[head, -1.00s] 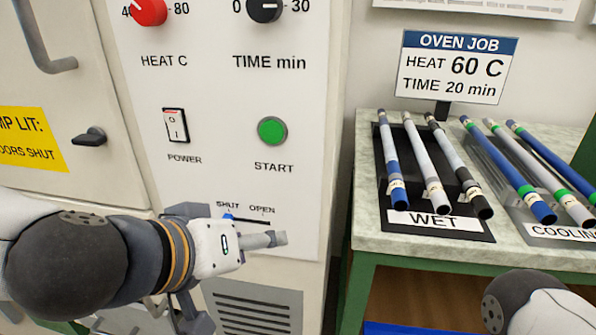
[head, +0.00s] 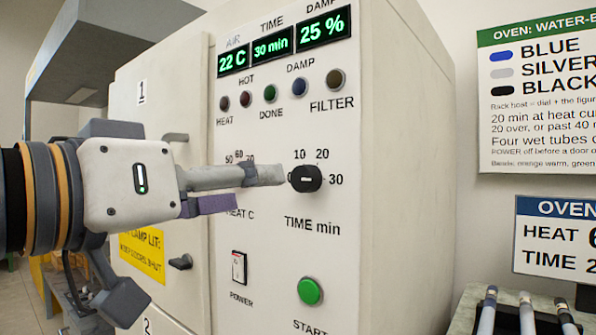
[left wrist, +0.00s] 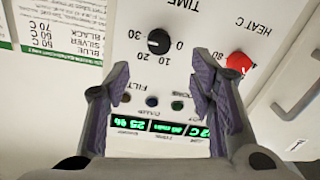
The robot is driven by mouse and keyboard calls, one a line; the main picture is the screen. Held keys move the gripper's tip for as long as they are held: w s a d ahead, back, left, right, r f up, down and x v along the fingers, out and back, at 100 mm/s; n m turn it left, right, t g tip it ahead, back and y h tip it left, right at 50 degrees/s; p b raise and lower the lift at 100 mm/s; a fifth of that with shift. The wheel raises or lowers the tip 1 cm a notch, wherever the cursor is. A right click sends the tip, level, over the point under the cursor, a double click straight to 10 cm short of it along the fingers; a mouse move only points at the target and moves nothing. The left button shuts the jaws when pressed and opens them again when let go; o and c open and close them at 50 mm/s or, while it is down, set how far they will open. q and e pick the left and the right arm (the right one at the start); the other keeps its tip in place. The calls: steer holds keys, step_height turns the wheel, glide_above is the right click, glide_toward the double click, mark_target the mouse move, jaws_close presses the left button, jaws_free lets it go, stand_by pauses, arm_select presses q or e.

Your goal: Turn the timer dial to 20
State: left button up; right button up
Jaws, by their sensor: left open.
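The black timer dial (head: 305,178) is on the oven's white panel above "TIME min", with 10, 20 and 30 around it. It also shows in the left wrist view (left wrist: 159,41), where its white mark is on the side towards 30. The middle display (head: 272,47) reads 30 min. My left gripper (head: 272,175) is in front of the panel, its fingertips just left of the dial in the head view. In the left wrist view its fingers (left wrist: 160,80) are open and empty, with the dial beyond the gap between them. My right gripper is out of view.
The red heat dial (left wrist: 238,62) is near one finger; my gripper hides it in the head view. The power switch (head: 239,267) and green start button (head: 310,291) are below. An oven job sign (head: 560,236) and several tubes (head: 527,312) are at right.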

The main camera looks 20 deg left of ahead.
mark_target(300, 178)
arm_select(q)
steer(key=x, duration=0.8)
steer(key=shift+w+d+f, duration=0.15)
steer(key=shift+w, duration=0.15)
steer(key=shift+w+d, duration=0.15)
steer(key=shift+w, duration=0.3)
steer(key=c, duration=1.2)
